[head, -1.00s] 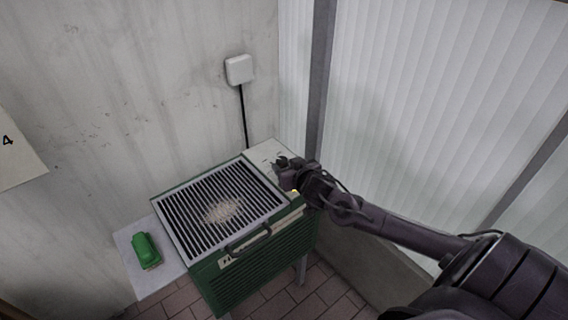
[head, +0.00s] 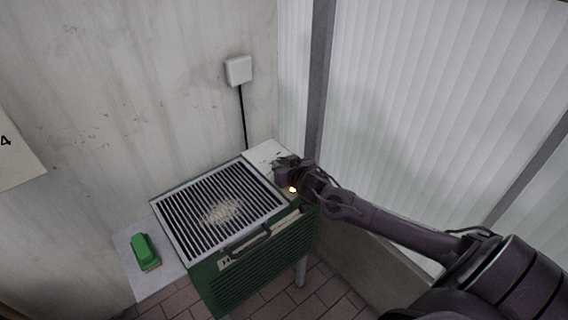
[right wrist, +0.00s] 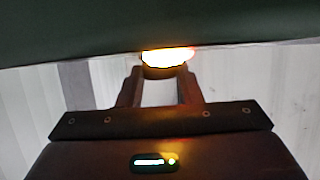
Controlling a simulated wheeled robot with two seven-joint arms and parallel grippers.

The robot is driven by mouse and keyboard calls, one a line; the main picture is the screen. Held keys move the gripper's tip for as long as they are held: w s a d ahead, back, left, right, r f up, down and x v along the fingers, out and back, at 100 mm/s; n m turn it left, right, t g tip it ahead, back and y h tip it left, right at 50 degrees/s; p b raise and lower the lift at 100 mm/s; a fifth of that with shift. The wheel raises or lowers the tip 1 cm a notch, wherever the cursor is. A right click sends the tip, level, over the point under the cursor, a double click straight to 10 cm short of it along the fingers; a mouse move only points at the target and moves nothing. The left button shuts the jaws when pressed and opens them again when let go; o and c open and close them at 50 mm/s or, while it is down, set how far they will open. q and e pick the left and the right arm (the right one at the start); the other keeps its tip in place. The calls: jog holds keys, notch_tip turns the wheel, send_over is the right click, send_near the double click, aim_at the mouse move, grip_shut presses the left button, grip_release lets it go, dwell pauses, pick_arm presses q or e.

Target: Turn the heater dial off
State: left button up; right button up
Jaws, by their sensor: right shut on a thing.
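The heater (head: 210,288) is a green box with a dark slatted grille on top and a handle at the front. A pale panel (head: 268,152) lies at its right end. My right gripper (head: 284,170) is at this end and covers most of the dial in the head view. In the right wrist view, the gripper (right wrist: 160,75) has its fingers on either side of the small dark dial (right wrist: 163,73), shut on it. A bright yellow-orange glow (right wrist: 168,57) shows right at the fingertips. The dial's markings are hidden. My left gripper is not in view.
A green block-like object (head: 144,250) lies on a pale side shelf (head: 128,240) left of the heater. A white wall box (head: 238,70) with a black cable is behind it. A ribbed pale wall (head: 430,110) stands behind my right arm.

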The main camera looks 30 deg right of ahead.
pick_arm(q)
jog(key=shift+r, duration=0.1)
